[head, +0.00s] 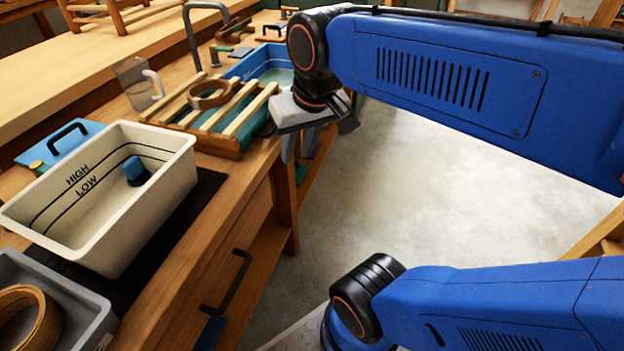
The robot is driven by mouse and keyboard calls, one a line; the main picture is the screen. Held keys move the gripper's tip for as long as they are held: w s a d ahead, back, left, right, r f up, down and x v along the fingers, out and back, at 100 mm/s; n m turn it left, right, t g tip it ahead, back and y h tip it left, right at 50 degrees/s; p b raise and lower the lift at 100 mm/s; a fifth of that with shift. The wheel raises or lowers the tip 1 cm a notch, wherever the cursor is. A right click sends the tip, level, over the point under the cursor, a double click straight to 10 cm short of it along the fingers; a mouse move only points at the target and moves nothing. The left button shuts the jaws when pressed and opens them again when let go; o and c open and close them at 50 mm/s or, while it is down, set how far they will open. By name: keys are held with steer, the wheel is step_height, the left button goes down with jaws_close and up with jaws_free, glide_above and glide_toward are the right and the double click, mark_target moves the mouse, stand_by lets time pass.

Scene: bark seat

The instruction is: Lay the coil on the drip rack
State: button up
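A tan ring-shaped coil (211,103) lies across the pale wooden slats of the drip rack (246,112), towards its far left part. The rack stands on the bench over a green tray. My gripper (299,150) hangs fingers-down just right of the rack, past the bench's front edge. Its fingers look apart, with nothing between them, and it is clear of the coil. A second, larger tan coil (50,322) sits in a grey bin (92,322) at the lower left, cut off by the picture's edge.
A cream tub (150,215) marked HIGH and LOW, with a blue block (135,170) inside, stands on a dark mat. A clear jug (134,84) is left of the rack. A blue basin (262,58) of water lies behind it. Open floor (420,190) is right of the bench.

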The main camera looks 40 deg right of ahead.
steer(key=s+f+n, duration=0.1)
steer(key=s+f, duration=0.3)
steer(key=f, duration=0.1)
steer(key=shift+s+d+f+t, duration=0.15)
steer(key=shift+s+f+t, duration=0.15)
steer(key=shift+f+t, duration=0.1)
